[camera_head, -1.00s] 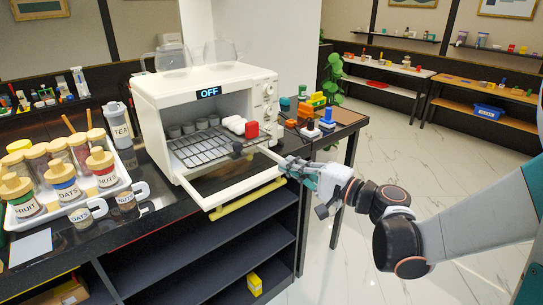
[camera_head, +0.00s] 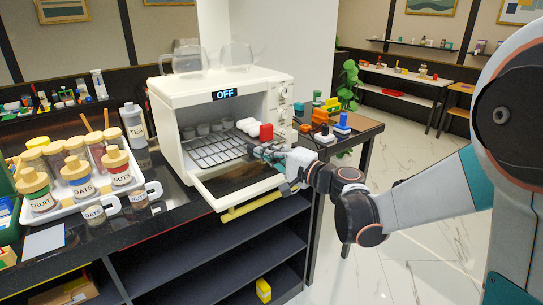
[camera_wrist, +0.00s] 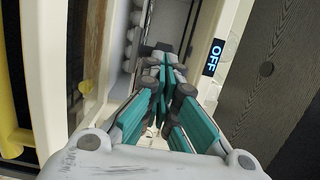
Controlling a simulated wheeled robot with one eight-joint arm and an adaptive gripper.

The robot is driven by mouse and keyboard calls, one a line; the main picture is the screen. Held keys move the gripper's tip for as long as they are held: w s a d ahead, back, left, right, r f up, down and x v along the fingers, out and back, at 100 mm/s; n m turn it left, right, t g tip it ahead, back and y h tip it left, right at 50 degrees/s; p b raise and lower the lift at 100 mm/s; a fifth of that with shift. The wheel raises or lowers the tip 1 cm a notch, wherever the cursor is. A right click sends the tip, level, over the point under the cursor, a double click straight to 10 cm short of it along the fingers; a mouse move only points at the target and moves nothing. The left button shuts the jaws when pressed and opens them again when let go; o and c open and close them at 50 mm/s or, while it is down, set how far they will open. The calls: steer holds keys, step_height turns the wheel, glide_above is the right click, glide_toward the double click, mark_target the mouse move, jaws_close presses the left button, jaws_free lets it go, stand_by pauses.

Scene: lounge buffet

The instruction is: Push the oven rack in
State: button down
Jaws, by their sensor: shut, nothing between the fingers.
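The white oven (camera_head: 180,125) stands on the black counter with its door (camera_head: 243,190) folded down and a yellow handle (camera_head: 255,205) along the door's edge. The wire oven rack (camera_head: 215,150) is inside the cavity, its front edge near the opening.
A white tray (camera_head: 75,205) with several labelled jars and mugs lies left of the oven. A TEA canister (camera_head: 134,125) stands beside it. Glass jugs (camera_head: 190,58) stand on top of the oven.

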mark_target(234, 137)
stand_by(0.3)
steer(key=w+d+x, duration=0.1)
steer(key=x, duration=1.1)
steer(key=w+d+x, duration=0.1)
steer(key=x, duration=0.6)
steer(key=shift+w+d+f+b, duration=0.1)
steer(key=shift+w+d+b, duration=0.2)
steer(key=shift+b, duration=0.05)
steer(key=shift+s+d, duration=0.1)
steer(key=shift+s+d, duration=0.1)
steer(key=shift+d, duration=0.05)
steer(key=p+v, duration=0.1)
steer(key=v, duration=1.2)
steer(key=shift+s+d, duration=0.15)
steer(key=shift+s, duration=0.05)
